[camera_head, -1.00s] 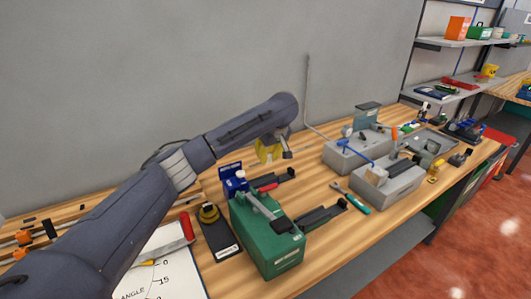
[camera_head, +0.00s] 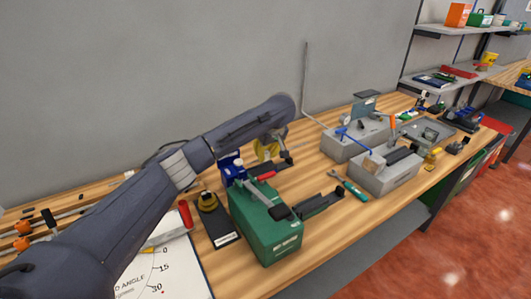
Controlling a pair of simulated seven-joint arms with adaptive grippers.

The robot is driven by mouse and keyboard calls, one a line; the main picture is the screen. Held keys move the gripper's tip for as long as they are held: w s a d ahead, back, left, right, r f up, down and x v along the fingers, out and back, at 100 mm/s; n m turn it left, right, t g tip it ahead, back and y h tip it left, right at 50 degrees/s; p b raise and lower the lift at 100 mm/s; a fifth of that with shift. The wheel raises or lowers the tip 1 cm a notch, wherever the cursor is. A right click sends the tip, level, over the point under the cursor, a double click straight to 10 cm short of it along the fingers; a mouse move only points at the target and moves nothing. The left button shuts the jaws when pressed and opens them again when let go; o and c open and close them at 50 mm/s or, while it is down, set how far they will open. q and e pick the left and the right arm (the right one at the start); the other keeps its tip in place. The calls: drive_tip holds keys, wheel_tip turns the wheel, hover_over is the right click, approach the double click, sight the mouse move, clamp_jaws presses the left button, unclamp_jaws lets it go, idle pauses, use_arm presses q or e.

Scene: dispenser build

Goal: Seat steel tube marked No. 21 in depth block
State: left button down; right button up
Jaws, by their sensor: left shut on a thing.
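My left gripper (camera_head: 286,161) points down at the end of my left arm, low over the bench behind the green box. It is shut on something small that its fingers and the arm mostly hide. I cannot make out its shape or a No. 21 mark. A thin grey bent tube (camera_head: 305,80) rises against the wall right of my gripper, apart from it. Its lower part slants towards the rear grey block (camera_head: 345,149). I cannot tell which thing is the depth block. My right gripper is not in view.
A green box (camera_head: 265,230) with a dark lever stands in front of my left gripper. A blue fixture (camera_head: 232,167) is close beside the arm. A front grey block (camera_head: 385,180) and a teal-handled tool (camera_head: 354,190) lie to the right. An angle sheet (camera_head: 165,270) lies front left.

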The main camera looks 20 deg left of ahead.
sight(258, 167)
use_arm(q)
drive_tip(key=shift+f, duration=1.7)
idle(1.3)
drive_tip(key=shift+s+a, duration=0.85)
drive_tip(key=shift+s, duration=0.1)
idle(0.6)
drive_tip(key=c, duration=0.7)
unclamp_jaws()
drive_tip(key=shift+r, duration=3.5)
